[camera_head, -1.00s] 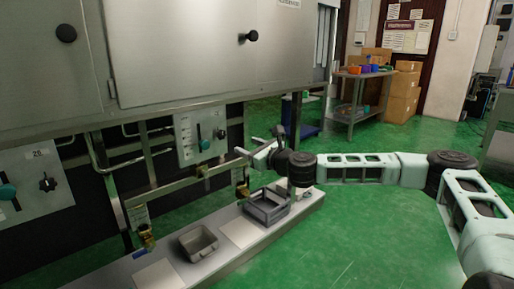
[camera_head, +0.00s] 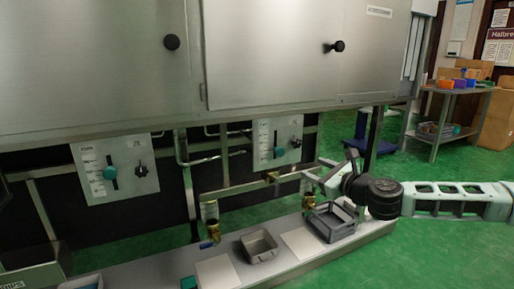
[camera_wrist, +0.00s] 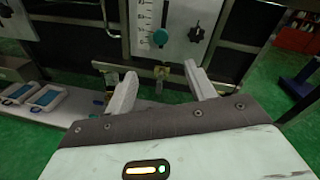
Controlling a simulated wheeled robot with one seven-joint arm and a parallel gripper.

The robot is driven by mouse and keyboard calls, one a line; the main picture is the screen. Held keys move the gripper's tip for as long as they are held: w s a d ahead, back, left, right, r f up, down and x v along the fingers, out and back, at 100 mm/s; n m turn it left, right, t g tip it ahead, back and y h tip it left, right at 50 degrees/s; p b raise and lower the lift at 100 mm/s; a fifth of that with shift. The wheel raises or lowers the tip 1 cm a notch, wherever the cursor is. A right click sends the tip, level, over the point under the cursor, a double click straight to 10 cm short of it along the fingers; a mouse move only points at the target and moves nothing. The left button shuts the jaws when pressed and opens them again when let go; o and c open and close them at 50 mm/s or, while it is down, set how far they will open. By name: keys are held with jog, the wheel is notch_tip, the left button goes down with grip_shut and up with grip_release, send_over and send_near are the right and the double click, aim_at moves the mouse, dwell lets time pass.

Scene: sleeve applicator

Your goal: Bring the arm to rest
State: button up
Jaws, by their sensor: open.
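My gripper (camera_wrist: 162,95) shows in the wrist view with its two pale fingers spread wide apart. Nothing is between the fingers. Beyond them are a brass valve and a control panel (camera_wrist: 172,30) with a teal knob and a black knob. In the head view my gripper (camera_head: 314,177) is at the end of my outstretched arm, in front of the machine's lower frame and above the grey bench (camera_head: 120,275). Its fingertips are small there and partly hidden by the wrist.
A small grey tray (camera_head: 259,246) and a larger grey crate (camera_head: 331,222) stand on the bench close below my arm. Brass valves (camera_head: 211,229) and metal rails are near. The steel cabinet (camera_head: 270,60) overhangs them.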

jog(key=s+a+f+n+g+y, duration=0.1)
jog(key=s+a+f+n+g, duration=0.35)
jog(key=s+a+n, duration=0.35)
jog(key=s+a+f+n+g+y, duration=0.25)
jog(key=s+a+n+g, duration=0.35)
jog(key=a, duration=0.4)
jog(key=s+d+f+n+g+h, duration=0.1)
jog(key=s+f+n+g+h, duration=0.15)
jog(key=s+n, duration=0.5)
jog(key=s+d+f+n+g+h, duration=0.15)
jog(key=s+n+h, duration=0.25)
jog(key=s, duration=0.6)
jog(key=s+d+r+n+h, duration=0.2)
jog(key=s+d+r+n, duration=0.2)
jog(key=s+r, duration=0.15)
jog(key=s+d+r+n+h, duration=0.3)
jog(key=s+d+r+n, duration=0.1)
jog(key=s, duration=0.3)
notch_tip(320, 180, up, 30)
jog(key=p, duration=3)
jog(key=shift+a+g, duration=0.2)
jog(key=shift+g, duration=0.15)
